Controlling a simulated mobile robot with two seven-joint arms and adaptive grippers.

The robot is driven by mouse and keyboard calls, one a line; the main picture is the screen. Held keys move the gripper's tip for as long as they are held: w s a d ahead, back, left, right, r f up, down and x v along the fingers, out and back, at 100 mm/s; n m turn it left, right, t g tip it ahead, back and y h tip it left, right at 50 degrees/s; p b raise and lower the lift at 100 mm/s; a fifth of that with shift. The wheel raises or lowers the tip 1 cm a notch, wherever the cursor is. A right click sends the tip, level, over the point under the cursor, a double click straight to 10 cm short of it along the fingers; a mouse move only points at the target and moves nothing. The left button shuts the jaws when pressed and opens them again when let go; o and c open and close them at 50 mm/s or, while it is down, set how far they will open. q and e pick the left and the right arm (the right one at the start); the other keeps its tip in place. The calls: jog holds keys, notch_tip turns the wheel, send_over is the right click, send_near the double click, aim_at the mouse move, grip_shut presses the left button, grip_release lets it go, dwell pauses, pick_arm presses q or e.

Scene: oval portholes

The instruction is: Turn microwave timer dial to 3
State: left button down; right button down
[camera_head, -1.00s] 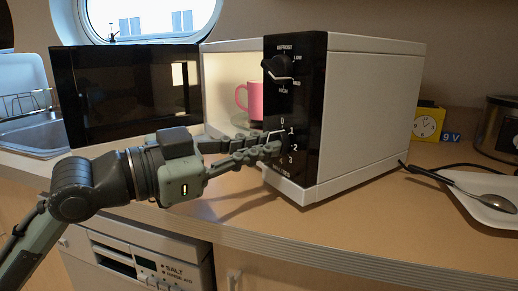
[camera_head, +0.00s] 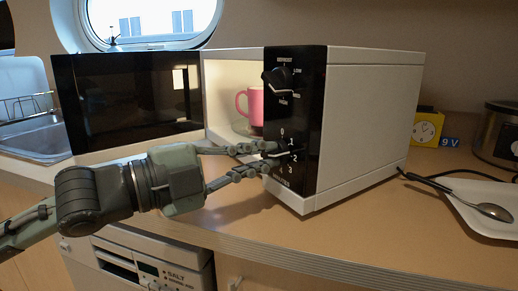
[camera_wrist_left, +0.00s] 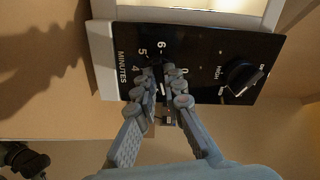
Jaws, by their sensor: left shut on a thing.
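The white microwave (camera_head: 365,120) stands on the counter with its dark door (camera_head: 128,100) swung open to the left. Its black control panel (camera_head: 308,115) carries an upper power dial (camera_head: 280,78) and a lower timer dial (camera_head: 284,154) with white numbers. My left gripper (camera_head: 268,158) reaches in from the left and is shut on the timer dial, one finger above the other. In the wrist view the fingers (camera_wrist_left: 166,86) cover most of the dial; 4, 5, 6 and MINUTES show beside them. The dial's exact setting is hard to read.
A pink mug (camera_head: 252,105) stands inside the open microwave. A sink (camera_head: 40,135) is at far left.

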pick_arm(q)
jog(key=m+p, duration=0.3)
jog(key=m, duration=0.3)
jog(key=shift+r, duration=0.1)
jog(key=shift+m, duration=2.9)
pick_arm(e)
jog(key=s+f, duration=0.4)
jog(key=f, duration=0.5)
jog(key=shift+d+f+g, duration=0.35)
jog(key=shift+d+g, duration=0.05)
jog(key=shift+d, duration=0.05)
pick_arm(q)
jog(key=c, duration=1.1)
grip_release()
jog(key=shift+o, duration=0.2)
pick_arm(e)
jog(key=shift+s, duration=0.1)
